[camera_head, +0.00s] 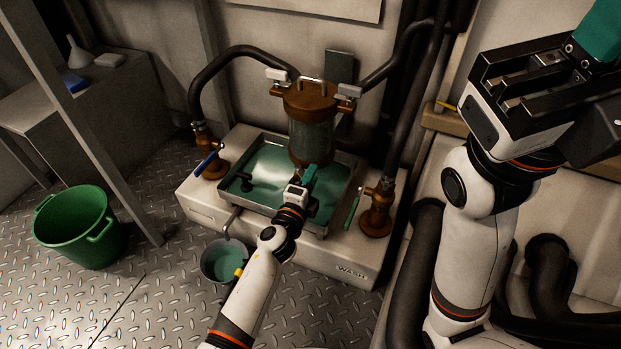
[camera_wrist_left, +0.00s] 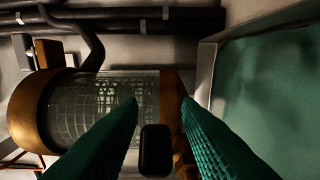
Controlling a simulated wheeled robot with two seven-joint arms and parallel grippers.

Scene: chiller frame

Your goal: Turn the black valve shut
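A small black handle (camera_wrist_left: 155,150) shows between the fingers of my left gripper in the left wrist view, by the brown end flange of the strainer (camera_wrist_left: 95,105). It looks like the black valve; its turn position is not clear. My left gripper (camera_head: 308,174) is over the tray, just below the strainer (camera_head: 312,135) in the head view. Its teal fingers are apart around the handle, and contact cannot be told.
The tray (camera_head: 328,229) holds green liquid on a pale base. A blue-handled valve (camera_head: 207,163) stands left and a green-handled valve (camera_head: 352,208) right. Black hoses rise on both sides. A grey bucket (camera_head: 214,275) and a green tub (camera_head: 75,225) stand on the floor by a slanted post (camera_head: 85,130).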

